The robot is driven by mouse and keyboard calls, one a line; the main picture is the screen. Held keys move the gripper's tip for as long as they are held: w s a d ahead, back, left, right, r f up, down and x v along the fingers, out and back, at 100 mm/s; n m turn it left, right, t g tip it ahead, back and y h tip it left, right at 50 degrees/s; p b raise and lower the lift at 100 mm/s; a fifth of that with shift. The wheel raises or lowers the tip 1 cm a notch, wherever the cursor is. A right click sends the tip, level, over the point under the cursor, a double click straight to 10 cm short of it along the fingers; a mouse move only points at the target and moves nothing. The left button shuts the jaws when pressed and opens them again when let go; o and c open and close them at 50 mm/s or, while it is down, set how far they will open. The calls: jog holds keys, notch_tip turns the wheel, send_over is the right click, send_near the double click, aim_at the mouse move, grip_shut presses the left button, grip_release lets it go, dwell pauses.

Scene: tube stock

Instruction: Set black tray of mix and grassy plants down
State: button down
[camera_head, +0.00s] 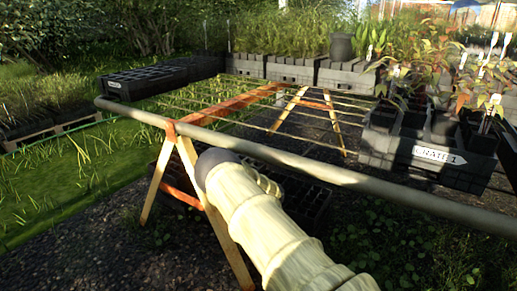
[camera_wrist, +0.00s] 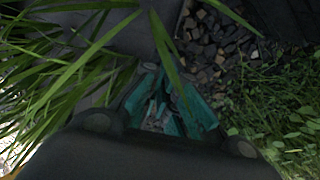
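My gripper (camera_wrist: 160,76) shows in the wrist view with teal fingers that slant inward to tips close together. The tips are at the lower edge of a dark grey surface (camera_wrist: 115,62), with long grassy leaves (camera_wrist: 62,85) beside and over it. This may be the black tray with grassy plants, but the leaves cover much of it. I cannot tell whether the fingers pinch its edge. In the head view my pale sleeved arm fills the lower middle, and my gripper is hidden.
A metal rail (camera_head: 345,178) crosses in front of a slatted bench (camera_head: 225,108) on wooden trestles. The slats are largely bare. Black trays (camera_head: 146,82) stand at its far left, and a crate marked CRATE 1 (camera_head: 400,152) at right. Dark crates (camera_head: 308,205) sit beneath.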

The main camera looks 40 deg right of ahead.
jog(key=shift+f+b, duration=2.7)
jog(key=shift+f, duration=2.25)
jog(key=c, duration=1.6)
grip_release()
jog(key=shift+c, duration=0.2)
notch_tip(320, 180, up, 8)
jog(key=p, duration=0.4)
jog(key=shift+s+d+f, duration=0.15)
jog(key=shift+f, duration=0.1)
